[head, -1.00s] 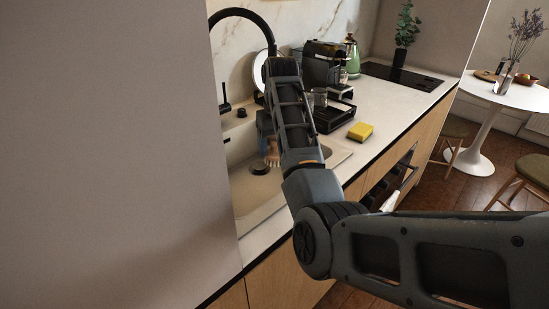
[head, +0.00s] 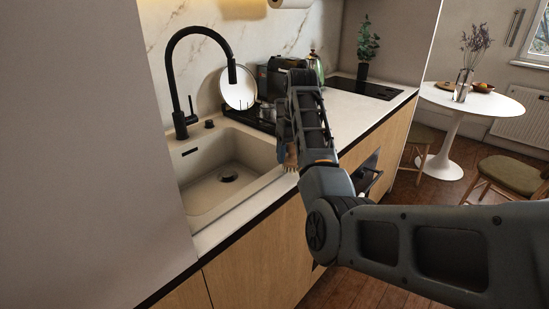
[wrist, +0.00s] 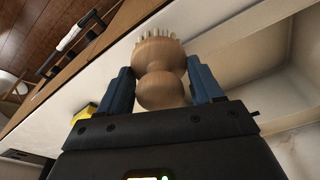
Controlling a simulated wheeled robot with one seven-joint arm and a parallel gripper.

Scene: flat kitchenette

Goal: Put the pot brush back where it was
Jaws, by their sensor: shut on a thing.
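The pot brush (wrist: 160,88) is a round, light wooden piece with a narrow waist and pale bristles on one end. In the wrist view it sits between the two blue fingers of my gripper (wrist: 162,82), which is shut on it. The bristles point away from the palm. In the head view, my gripper (head: 286,140) is by the right end of the sink, near the counter's front edge. Only a small part of the brush (head: 291,160) shows below it there; my arm hides the rest. Contact with the counter cannot be told.
The sink (head: 196,197) has an empty basin and a black faucet (head: 172,80). Behind my arm are a round plate (head: 239,88), a black rack (head: 246,117) and a coffee machine (head: 275,78). A yellow sponge (wrist: 84,116) lies on the counter.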

